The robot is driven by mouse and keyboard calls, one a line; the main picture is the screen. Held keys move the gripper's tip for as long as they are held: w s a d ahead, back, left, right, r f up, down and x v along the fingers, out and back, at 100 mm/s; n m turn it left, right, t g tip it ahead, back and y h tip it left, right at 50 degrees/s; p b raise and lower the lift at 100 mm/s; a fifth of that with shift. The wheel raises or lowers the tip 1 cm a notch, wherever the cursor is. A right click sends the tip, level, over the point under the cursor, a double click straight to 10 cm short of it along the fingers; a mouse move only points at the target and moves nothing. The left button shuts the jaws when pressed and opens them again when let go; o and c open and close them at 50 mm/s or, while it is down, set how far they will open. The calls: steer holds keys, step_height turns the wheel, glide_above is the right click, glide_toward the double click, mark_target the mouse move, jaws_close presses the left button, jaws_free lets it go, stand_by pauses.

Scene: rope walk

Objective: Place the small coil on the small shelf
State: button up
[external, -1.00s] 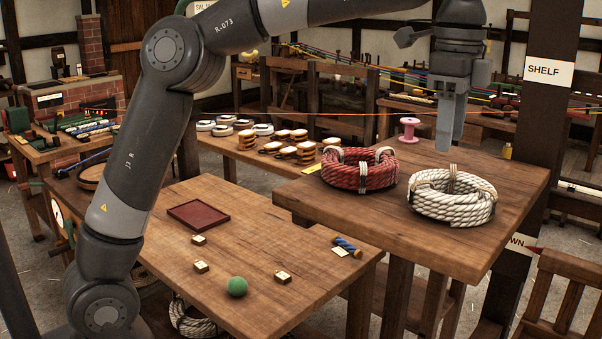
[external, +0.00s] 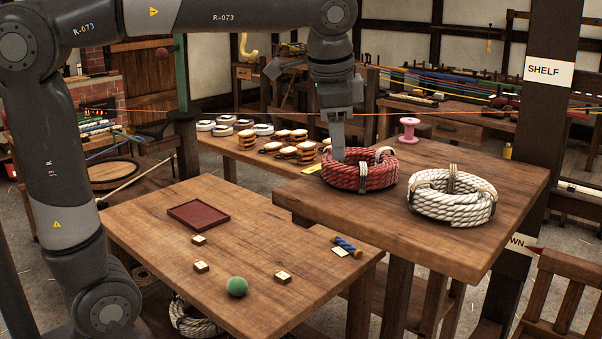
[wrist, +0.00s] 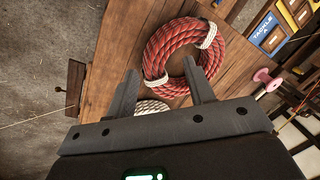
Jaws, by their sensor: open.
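A red rope coil (external: 362,175) with white ties lies flat on the raised wooden top (external: 430,235). A white rope coil (external: 452,197) lies to its right and looks similar in size. The frames do not show clearly which coil is the small one. My gripper (external: 338,154) points down at the red coil's left part; contact is unclear. In the wrist view my gripper (wrist: 160,70) is open and empty, with the red coil (wrist: 158,55) beyond and between its fingers. Part of the white coil (wrist: 152,106) shows between the fingers, nearer the palm.
A SHELF sign (external: 549,71) is on the dark post at right. A pink spool (external: 409,130) stands behind the coils. The lower table (external: 235,220) holds a red tray (external: 199,215), a green ball (external: 237,287) and small blocks. Another coil (external: 190,318) is partly hidden beneath it.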

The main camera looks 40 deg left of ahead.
steer(key=s+a+f+n+t, duration=0.1)
steer(key=s+a+f+n, duration=0.2)
steer(key=a, duration=0.4)
steer(key=s+a+f+n, duration=0.3)
steer(key=s+a+f, duration=0.1)
steer(key=a, duration=0.3)
steer(key=s+a+f+n+t+h, duration=0.1)
steer(key=s+a+f+n, duration=0.2)
steer(key=a, duration=0.5)
step_height(320, 180, down, 2)
steer(key=shift+s+f+n+t, duration=0.25)
steer(key=shift+s+n+t, duration=0.05)
steer(key=shift+s, duration=0.4)
